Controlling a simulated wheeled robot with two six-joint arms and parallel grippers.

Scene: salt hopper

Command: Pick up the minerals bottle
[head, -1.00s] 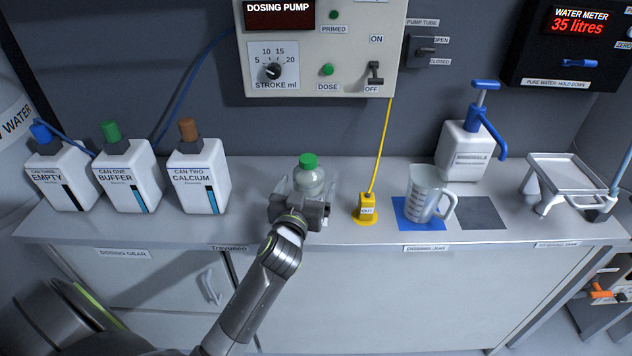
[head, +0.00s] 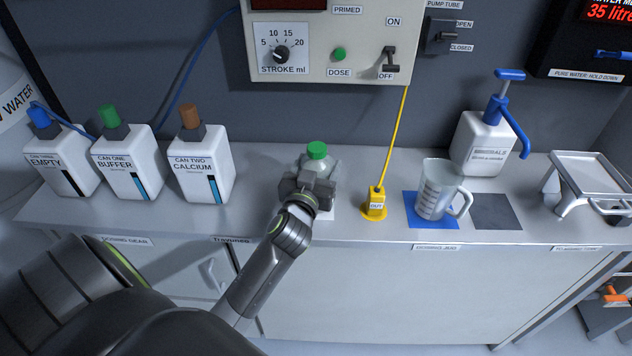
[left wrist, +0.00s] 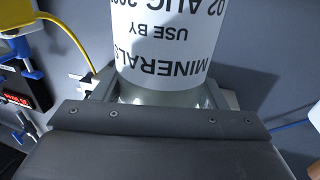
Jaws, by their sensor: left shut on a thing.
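The minerals bottle is a clear bottle with a green cap (head: 317,150), standing upright near the counter's front edge, left of the yellow outlet. My left gripper (head: 309,188) is shut on it from the front and hides its lower part. In the left wrist view the bottle's white label (left wrist: 165,40) reads MINERALS upside down, and the gripper's jaws (left wrist: 163,94) lie on both sides of the bottle. I cannot tell whether its base is clear of the counter. My right gripper is not in view.
Three white cans stand left, the nearest labelled calcium (head: 202,172). Right are the yellow outlet (head: 375,203), a clear jug (head: 437,190) on a blue mat, a white pump bottle (head: 482,142) and a metal stand (head: 595,180). The dosing pump (head: 330,45) hangs above.

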